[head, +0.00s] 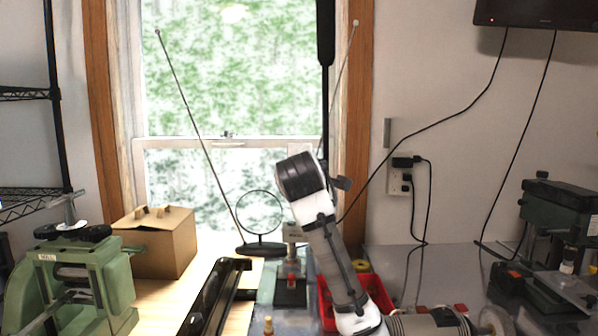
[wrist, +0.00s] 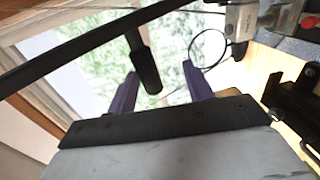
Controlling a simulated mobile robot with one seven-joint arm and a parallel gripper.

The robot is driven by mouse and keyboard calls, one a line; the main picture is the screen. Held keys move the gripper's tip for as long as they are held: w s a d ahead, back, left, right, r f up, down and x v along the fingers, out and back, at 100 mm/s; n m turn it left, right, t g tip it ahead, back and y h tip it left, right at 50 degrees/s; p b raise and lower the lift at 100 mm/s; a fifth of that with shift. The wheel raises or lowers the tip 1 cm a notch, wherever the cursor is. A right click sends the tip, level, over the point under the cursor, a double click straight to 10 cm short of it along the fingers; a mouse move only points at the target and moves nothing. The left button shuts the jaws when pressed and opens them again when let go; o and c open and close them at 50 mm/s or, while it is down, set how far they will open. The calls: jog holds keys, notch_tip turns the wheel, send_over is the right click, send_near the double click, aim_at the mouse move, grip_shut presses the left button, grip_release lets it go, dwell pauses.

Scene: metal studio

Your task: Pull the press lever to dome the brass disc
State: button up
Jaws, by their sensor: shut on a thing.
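The press lever is a long black rod with a thicker black grip (head: 326,35); it stands upright in front of the window in the head view. Its lower end passes behind my white and black arm. In the wrist view, a black grip (wrist: 146,72) lies between the two purple fingers of my gripper (wrist: 160,70), which is shut on it. The gripper itself is hidden or unclear in the head view. A grey machine with a red part (head: 291,275), perhaps the press, stands left of my arm, partly covered. I cannot make out the brass disc.
A green machine (head: 75,275) and cardboard box (head: 165,240) are at left. A red bin (head: 373,292) is beside my arm. A dark green drill press (head: 560,215) stands at right.

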jog(key=w+p, duration=0.1)
jog(key=w+r+p, duration=0.1)
jog(key=w+p, duration=0.1)
jog(key=w+r+p, duration=0.1)
jog(key=w+p, duration=0.1)
jog(key=shift+d+r, duration=0.15)
jog(key=shift+r, duration=0.05)
grip_shut()
jog(key=w+p, duration=0.6)
jog(key=w, duration=0.4)
jog(key=shift+w+d+r, duration=0.25)
jog(key=shift+w+d, duration=0.1)
jog(key=shift+o, duration=0.4)
grip_release()
jog(key=o, duration=0.4)
jog(key=shift+w+d+f, duration=0.1)
jog(key=shift+w+f, duration=0.3)
jog(key=shift+w, duration=0.05)
jog(key=shift+r, duration=0.15)
jog(key=shift+s, duration=0.1)
